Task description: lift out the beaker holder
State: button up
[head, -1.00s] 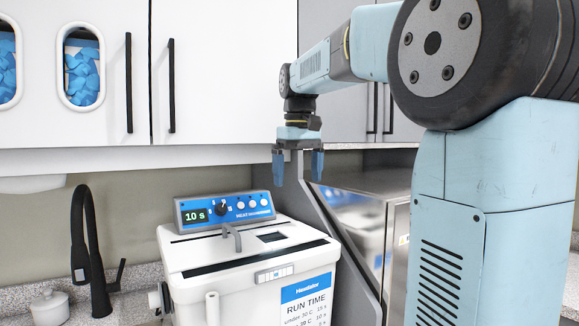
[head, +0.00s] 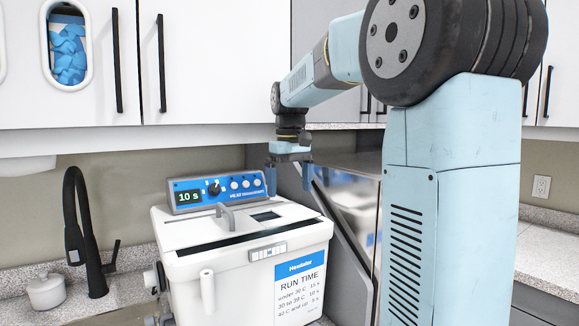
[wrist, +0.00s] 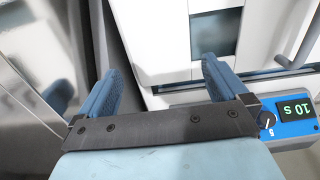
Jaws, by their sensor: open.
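No beaker holder shows in any view; I cannot tell whether one is inside the white heating bath (head: 225,262). The bath's lid (head: 235,225) is on, with a grey handle (head: 226,214) and a small dark window (head: 265,217). The blue control panel (head: 216,192) at its back reads 10 s. My gripper (head: 290,178) is open and empty, pointing down, above and behind the bath's right rear side. In the wrist view my gripper (wrist: 160,85) has its two blue fingers spread wide, with the white bath (wrist: 165,45) beyond them.
A steel-fronted unit (head: 350,200) with a grey side panel stands right of the bath. A black tap (head: 85,230) and a small white lidded pot (head: 46,290) are on the left. White cupboards (head: 210,60) hang above. A counter (head: 545,250) at the right is clear.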

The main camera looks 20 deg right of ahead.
aim_at(290, 208)
jog(key=shift+f, duration=2.2)
jog(key=shift+c, duration=0.2)
jog(key=c, duration=0.9)
jog(key=shift+r, duration=1.55)
